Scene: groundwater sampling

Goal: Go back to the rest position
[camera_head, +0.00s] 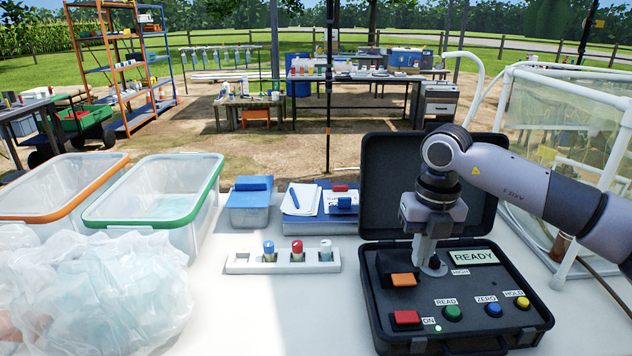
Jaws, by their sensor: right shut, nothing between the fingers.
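My right gripper (433,268) points down over the open black meter case (462,312), its fingers shut and empty. The fingertips are close to the panel, right of the orange-topped block (403,281); I cannot tell whether they touch it. The display (473,257) reads READY. A red ON switch (407,318), a green READ button (452,313), a blue ZERO button (494,310) and a yellow HOLD button (522,303) sit on the panel. A small green light shows next to the switch. My left gripper is not in view.
A white rack (283,262) with several capped vials stands left of the case. Behind it are a blue-lidded box (250,197) and a notepad (301,200). Orange-rimmed (62,216) and green-rimmed (104,222) bins and clear plastic bags (95,290) fill the left. A white pipe frame (590,208) stands right.

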